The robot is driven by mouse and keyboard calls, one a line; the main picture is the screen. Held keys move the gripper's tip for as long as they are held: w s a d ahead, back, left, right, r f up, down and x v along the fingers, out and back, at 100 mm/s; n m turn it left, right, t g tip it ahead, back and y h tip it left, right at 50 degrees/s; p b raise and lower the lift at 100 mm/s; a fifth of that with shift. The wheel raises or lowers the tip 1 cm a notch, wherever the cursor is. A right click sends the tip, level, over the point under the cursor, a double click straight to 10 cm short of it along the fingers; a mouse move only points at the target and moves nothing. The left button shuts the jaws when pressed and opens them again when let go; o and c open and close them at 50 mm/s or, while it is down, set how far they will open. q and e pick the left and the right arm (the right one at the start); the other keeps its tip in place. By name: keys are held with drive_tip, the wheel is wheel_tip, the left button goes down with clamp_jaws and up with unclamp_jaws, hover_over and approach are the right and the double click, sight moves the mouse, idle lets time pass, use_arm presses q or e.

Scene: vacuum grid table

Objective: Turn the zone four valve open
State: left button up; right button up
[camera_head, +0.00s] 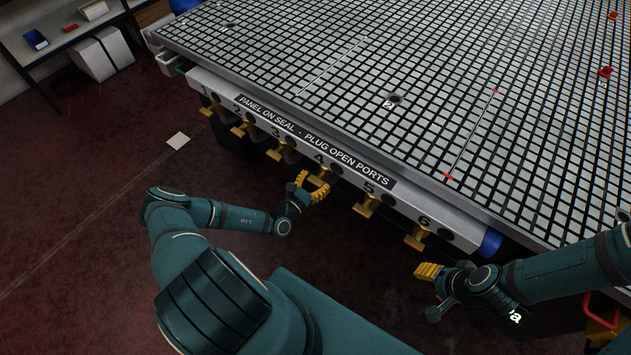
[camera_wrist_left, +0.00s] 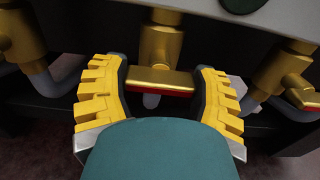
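The zone four valve (camera_head: 322,174) is a brass valve under the number 4 on the table's front panel. In the left wrist view its handle (camera_wrist_left: 158,80) is a brass bar with a red lower edge, lying crosswise below the valve body (camera_wrist_left: 160,45). My left gripper (camera_head: 313,188) is at this valve. Its yellow fingers are wide apart, one at each end of the handle, with the bar between them (camera_wrist_left: 162,92). I cannot tell whether both pads touch it. My right gripper (camera_head: 428,272) is below and right of the number 6 valve, away from the valves; its opening is unclear.
Neighbouring valves number 3 (camera_head: 277,152) and number 5 (camera_head: 367,206) flank the left gripper closely. The number 6 valve (camera_head: 417,238) is farther right. The gridded table (camera_head: 450,100) rises above the panel. A shelf (camera_head: 55,45) stands at the upper left, with open floor before it.

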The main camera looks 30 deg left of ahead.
use_arm(q)
drive_tip(key=shift+n, duration=0.3)
drive_tip(key=n, duration=0.7)
drive_tip(key=n+b, duration=0.1)
drive_tip(key=n, duration=0.4)
drive_tip(key=n+b, duration=0.1)
drive_tip(key=n, duration=0.4)
drive_tip(key=shift+n, duration=0.3)
idle(0.5)
drive_tip(key=o, duration=1.2)
drive_tip(key=shift+o, duration=0.2)
drive_tip(key=shift+s, duration=0.15)
